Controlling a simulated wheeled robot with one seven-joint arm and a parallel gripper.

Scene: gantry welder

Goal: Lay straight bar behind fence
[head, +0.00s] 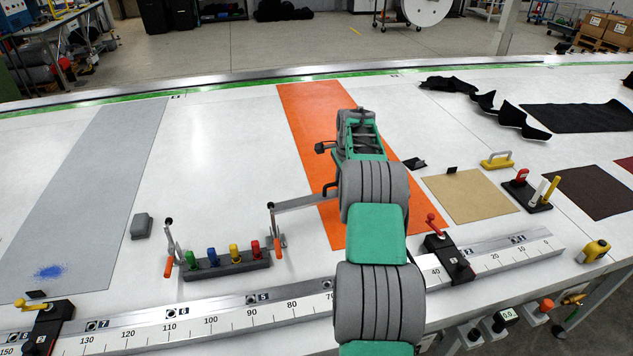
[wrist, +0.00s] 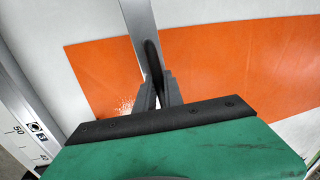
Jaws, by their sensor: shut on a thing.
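A flat grey straight bar (head: 300,200) extends left from my gripper in the head view, over the orange sheet's left edge and the white table. In the wrist view the bar (wrist: 138,18) runs from between the dark fingers to the top edge. My gripper (wrist: 153,82) is shut on it near one end; in the head view my arm partly hides the fingers (head: 330,189). The long scaled rail that looks like the fence (head: 205,324) crosses the table's front, partly hidden by my arm. It also shows at the left in the wrist view (wrist: 22,112).
An orange sheet (head: 308,112) lies beneath the arm. Two orange-handled levers and a block with coloured pegs (head: 226,265) stand left of it. A red-handled clamp (head: 449,258) and a yellow-handled clamp (head: 42,325) sit on the rail. A grey sheet (head: 85,190) lies left.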

